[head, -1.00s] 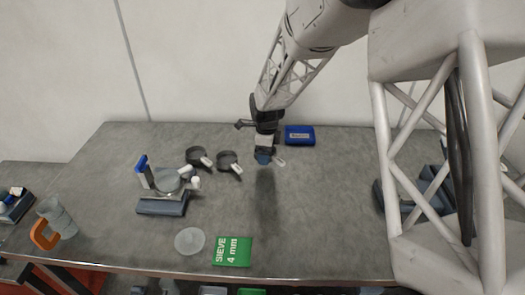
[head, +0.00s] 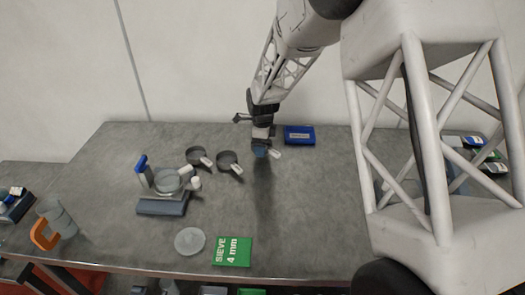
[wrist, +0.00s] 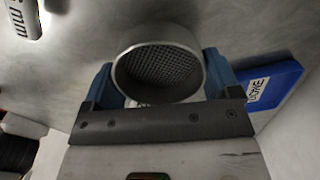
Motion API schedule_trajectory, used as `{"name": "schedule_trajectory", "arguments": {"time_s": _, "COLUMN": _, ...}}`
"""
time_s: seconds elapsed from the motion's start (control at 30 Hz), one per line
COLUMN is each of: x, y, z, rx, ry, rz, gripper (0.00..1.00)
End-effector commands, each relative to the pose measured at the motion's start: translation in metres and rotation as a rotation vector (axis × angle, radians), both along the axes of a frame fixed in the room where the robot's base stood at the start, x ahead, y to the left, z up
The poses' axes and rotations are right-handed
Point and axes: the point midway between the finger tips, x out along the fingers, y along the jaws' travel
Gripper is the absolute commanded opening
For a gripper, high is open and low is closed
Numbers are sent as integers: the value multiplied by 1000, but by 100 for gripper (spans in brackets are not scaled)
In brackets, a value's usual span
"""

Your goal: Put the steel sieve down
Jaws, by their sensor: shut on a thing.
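My gripper (wrist: 160,85) is shut on a steel sieve. The sieve (wrist: 158,62) is a round grey metal ring with a dark mesh, held between the blue fingers in the wrist view. In the head view my gripper (head: 261,153) is over the back middle of the table, and a pale handle tag sticks out to its right. The rest of the held sieve is mostly hidden there. I cannot tell from these views how far it is above the table.
A scale (head: 162,206), a clear disc (head: 190,241) and a green "SIEVE 4 mm" card (head: 232,251) lie nearer the front. The table's middle is clear.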

Motion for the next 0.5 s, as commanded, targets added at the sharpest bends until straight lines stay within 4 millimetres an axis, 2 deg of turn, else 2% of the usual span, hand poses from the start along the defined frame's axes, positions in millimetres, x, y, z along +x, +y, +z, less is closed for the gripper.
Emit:
{"name": "schedule_trajectory", "arguments": {"time_s": 0.27, "x": 0, "y": 0, "z": -27, "rx": -1, "ry": 1, "rz": 0, "gripper": 54}}
{"name": "schedule_trajectory", "arguments": {"time_s": 0.5, "x": 0, "y": 0, "z": -30, "rx": 0, "ry": -1, "rz": 0, "gripper": 54}}
